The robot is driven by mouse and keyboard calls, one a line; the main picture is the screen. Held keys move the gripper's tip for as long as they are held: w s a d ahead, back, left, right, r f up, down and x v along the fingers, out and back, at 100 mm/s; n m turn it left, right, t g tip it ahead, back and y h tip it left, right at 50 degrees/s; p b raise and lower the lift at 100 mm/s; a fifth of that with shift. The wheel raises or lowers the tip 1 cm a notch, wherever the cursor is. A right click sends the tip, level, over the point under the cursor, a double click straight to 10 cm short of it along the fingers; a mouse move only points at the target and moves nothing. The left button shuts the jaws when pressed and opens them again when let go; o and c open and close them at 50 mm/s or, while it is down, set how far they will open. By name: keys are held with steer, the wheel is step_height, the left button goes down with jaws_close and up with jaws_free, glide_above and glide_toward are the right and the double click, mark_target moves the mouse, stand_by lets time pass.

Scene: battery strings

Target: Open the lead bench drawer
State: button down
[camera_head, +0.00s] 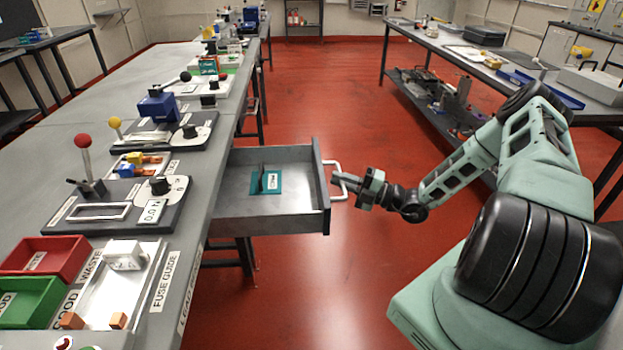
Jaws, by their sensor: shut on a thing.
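The lead bench drawer (298,219) is pulled well out from the side of the long grey bench (222,140). Its front panel faces right and carries a white bar handle (342,166). Inside lies a teal mat (273,188) with a dark upright piece and a small white label. My gripper (343,179) reaches in from the right and is shut on the handle. The fingertips are small in this view, and part of the handle is hidden behind them.
The bench top holds a red-knobbed lever station (84,150), a red bin (45,258), a green bin (30,302) and a fuse tray (105,300). Another bench (480,66) with equipment stands at the back right. The red floor (330,90) between the benches is clear.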

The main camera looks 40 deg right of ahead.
steer(key=s+d, duration=0.5)
steer(key=d, duration=0.5)
steer(key=s+d+b, duration=0.1)
steer(key=s+d, duration=0.5)
steer(key=d, duration=0.3)
steer(key=shift+s+d+b, duration=0.25)
steer(key=shift+d+b, duration=0.05)
steer(key=shift+d, duration=0.1)
steer(key=shift+f, duration=0.1)
steer(key=c, duration=1.5)
jaws_free()
steer(key=b+v, duration=0.3)
steer(key=v, duration=1.4)
steer(key=shift+s+d, duration=0.1)
steer(key=shift+d, duration=0.05)
